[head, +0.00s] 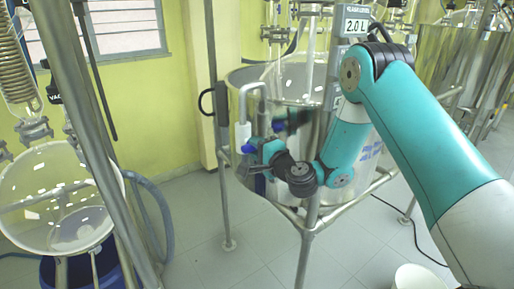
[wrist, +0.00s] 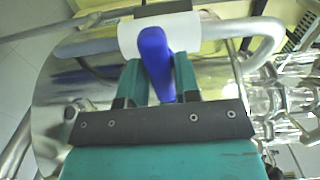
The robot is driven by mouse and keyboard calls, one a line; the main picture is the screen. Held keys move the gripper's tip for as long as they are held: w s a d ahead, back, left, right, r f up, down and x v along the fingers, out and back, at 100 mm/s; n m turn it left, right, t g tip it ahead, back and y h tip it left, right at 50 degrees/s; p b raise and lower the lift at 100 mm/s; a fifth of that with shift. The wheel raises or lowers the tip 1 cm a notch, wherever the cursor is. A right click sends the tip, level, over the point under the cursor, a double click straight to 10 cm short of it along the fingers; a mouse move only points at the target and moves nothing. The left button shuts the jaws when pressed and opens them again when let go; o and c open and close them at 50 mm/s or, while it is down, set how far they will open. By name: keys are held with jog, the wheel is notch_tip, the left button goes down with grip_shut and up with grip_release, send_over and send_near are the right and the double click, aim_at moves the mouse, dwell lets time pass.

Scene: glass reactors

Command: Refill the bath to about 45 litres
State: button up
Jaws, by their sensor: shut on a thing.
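The bath (head: 238,80) is a large, round, shiny steel vessel on a pipe frame, and its curved wall also shows in the wrist view (wrist: 75,95). A bent steel pipe (head: 252,87) with a white sleeve (head: 243,135) stands at its left side. A blue lever (wrist: 155,62) shows in front of the white sleeve in the wrist view. My gripper (wrist: 157,75) is shut on this lever, with one teal finger on each side. In the head view my gripper (head: 258,150) is at the bath's left side. A sign (head: 355,22) above the bath reads 2.0 L; its smaller text is unclear.
A round glass vessel (head: 60,195) on steel posts stands at the left, with a blue-grey hose (head: 150,215) beside it. A white bucket (head: 415,279) stands at the lower right.

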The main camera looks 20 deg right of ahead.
jog(key=shift+m, duration=0.3)
jog(key=o, duration=0.8)
